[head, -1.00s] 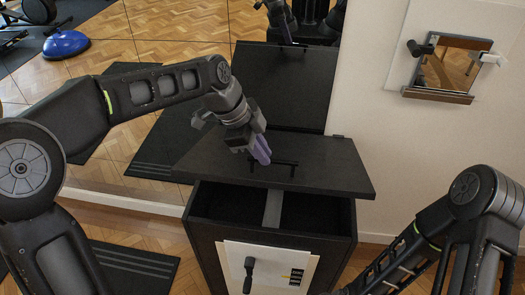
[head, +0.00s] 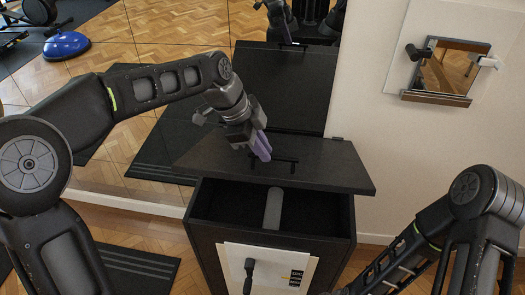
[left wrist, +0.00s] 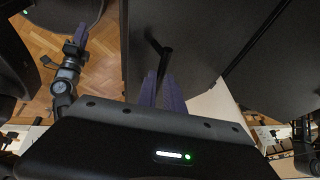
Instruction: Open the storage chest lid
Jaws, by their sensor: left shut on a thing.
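The storage chest (head: 335,222) is a black box with a flat black lid (head: 325,165). The lid's front edge stands clear of the box, and the dark inside shows below it. My left gripper (head: 262,147), with purple fingers, is shut on the black bar handle (head: 285,161) on top of the lid. In the left wrist view, the fingers (left wrist: 163,88) close at the near end of the handle (left wrist: 159,48). My right gripper (left wrist: 80,35) shows small beside the lid in the left wrist view; its jaw state is unclear. It is outside the head view.
A grey bar (head: 273,208) shows inside the chest. A white panel with a black lever (head: 249,272) is on its front. A wall mirror (head: 200,45) stands behind, reflecting the lid. A small framed mirror (head: 447,68) hangs on the right wall.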

